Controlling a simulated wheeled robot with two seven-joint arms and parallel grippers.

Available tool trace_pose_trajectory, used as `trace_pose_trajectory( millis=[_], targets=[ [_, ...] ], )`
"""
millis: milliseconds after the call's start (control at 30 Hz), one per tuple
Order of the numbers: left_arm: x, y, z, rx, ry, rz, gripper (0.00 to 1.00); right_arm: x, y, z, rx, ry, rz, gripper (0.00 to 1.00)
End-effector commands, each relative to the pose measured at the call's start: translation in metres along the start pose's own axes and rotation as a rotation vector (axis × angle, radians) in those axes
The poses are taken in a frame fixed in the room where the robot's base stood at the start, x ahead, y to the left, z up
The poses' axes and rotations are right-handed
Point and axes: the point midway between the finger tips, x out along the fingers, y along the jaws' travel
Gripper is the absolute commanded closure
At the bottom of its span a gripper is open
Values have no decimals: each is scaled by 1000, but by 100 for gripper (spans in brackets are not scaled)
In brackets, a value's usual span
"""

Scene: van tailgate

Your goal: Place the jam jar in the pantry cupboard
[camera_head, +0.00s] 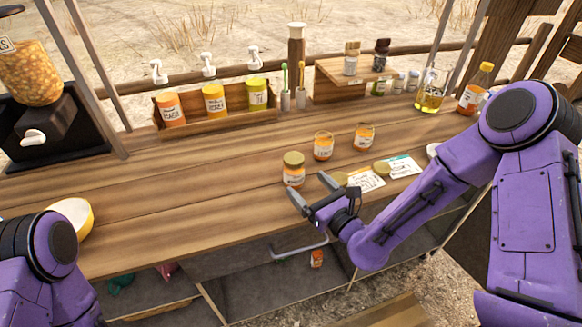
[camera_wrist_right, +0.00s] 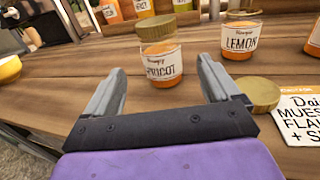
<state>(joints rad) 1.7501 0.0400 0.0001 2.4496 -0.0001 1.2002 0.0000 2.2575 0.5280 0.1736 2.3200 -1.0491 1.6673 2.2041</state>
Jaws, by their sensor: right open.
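A jam jar (camera_head: 293,170) with a gold lid and orange contents stands upright on the wooden counter. In the right wrist view the apricot jar (camera_wrist_right: 162,62) stands just beyond and between my fingertips. My right gripper (camera_head: 311,188) is open and empty, low over the counter, with its fingers pointing at the jar and a small gap left. Below the counter are dark compartments (camera_head: 262,290), with a grey bar handle (camera_head: 300,248) at the front; I cannot tell which part is the pantry cupboard. My left arm shows at lower left, its gripper out of view.
Two open orange jars (camera_head: 323,146) (camera_head: 364,136), one labelled lemon (camera_wrist_right: 240,40), stand behind. Loose gold lids (camera_wrist_right: 258,94) and label cards (camera_head: 366,180) lie right of the gripper. A wooden rack (camera_head: 232,123) holds bottles. A yellow bowl (camera_head: 84,222) sits left; the counter between is clear.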

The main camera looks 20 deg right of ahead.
Motion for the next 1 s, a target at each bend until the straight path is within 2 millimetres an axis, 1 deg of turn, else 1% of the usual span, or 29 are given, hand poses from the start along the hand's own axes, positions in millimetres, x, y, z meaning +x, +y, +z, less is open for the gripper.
trace_pose_trajectory(
  millis=[33,100,267,400,500,600,767,800,867,900,967,1000],
  targets=[
    [-5,-1,-2,0,-1,-1,11,10,1,2,-4,0,4,11],
    [-7,-1,-2,0,-1,-1,11,21,0,2,-4,1,2,11],
    [-12,-1,-5,0,-1,-1,11,40,-1,2,-5,2,1,11],
    [-23,-2,-9,0,-1,0,11,67,-3,1,-5,1,2,11],
    [-24,-2,-10,0,0,0,11,80,-3,-1,-4,2,1,11],
    [-24,-2,-10,0,-1,0,11,84,-3,-2,-2,3,0,11],
    [-23,-2,-9,0,-1,0,11,84,-3,-3,-2,3,0,11],
    [-23,-2,-9,0,-1,0,11,84,-3,-3,-2,3,0,24],
    [-23,-2,-9,0,-1,0,11,84,-3,-3,-2,3,0,43],
    [-23,-2,-9,0,-1,0,11,84,-3,-3,-2,3,0,56],
    [-23,-2,-9,0,-1,0,11,84,-3,-3,-3,3,0,76],
    [-23,-2,-9,0,-1,0,11,84,-3,-2,-2,1,0,79]
  ],
)
